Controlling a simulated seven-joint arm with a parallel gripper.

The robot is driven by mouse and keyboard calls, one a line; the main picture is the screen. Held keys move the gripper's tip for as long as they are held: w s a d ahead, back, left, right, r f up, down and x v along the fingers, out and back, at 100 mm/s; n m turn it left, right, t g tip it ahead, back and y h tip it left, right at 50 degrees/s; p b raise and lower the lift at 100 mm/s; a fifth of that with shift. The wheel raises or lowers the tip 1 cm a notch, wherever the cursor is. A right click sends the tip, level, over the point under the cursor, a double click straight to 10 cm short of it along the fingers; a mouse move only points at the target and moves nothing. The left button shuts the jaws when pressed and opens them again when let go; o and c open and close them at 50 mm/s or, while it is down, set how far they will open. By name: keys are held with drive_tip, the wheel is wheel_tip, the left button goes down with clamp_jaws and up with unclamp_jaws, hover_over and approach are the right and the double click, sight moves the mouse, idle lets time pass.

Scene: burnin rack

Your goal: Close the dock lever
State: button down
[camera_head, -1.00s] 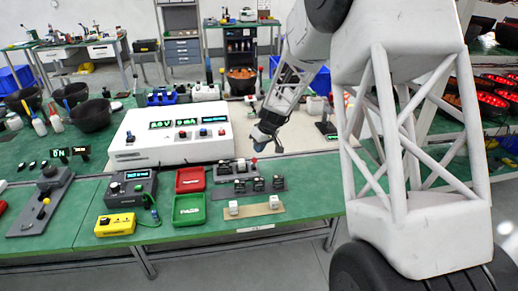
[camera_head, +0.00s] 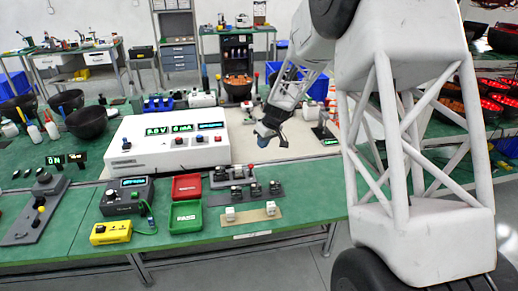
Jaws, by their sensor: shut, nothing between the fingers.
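My gripper (camera_head: 262,142) hangs over the pale mat (camera_head: 290,146), just right of the white bench unit. It is shut and looks empty; its fingertips are small and dark. A dark grey fixture with small parts (camera_head: 232,175) sits on the bench below and left of it, apart from it. A red-topped piece on this fixture stands near the fingertips' line of sight. A second grey strip with dark blocks (camera_head: 250,192) lies in front. I cannot tell which part is the dock lever, nor its position.
The white unit (camera_head: 150,158) with lit displays stands left of my gripper. Red (camera_head: 187,187) and green (camera_head: 186,217) trays, a dark meter (camera_head: 128,196) and a yellow box (camera_head: 110,232) line the front. My arm hides the bench's right part.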

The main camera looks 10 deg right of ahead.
drive_tip(key=s+v, duration=0.1)
drive_tip(key=v, duration=0.7)
drive_tip(key=shift+s+f, duration=0.15)
drive_tip(key=shift+s, duration=0.25)
drive_tip(key=s+a+r+m+h, duration=0.15)
drive_tip(key=s+r, duration=0.35)
drive_tip(key=s, duration=0.7)
drive_tip(key=s+a+r+m, duration=0.2)
drive_tip(key=s+r, duration=0.4)
drive_tip(key=s, duration=0.7)
drive_tip(key=s+f+m+h, duration=0.1)
drive_tip(key=s+m+h, duration=0.1)
drive_tip(key=s, duration=2.2)
drive_tip(key=shift+d+f+m, duration=0.2)
drive_tip(key=shift+f+m, duration=0.15)
drive_tip(key=shift+f, duration=0.05)
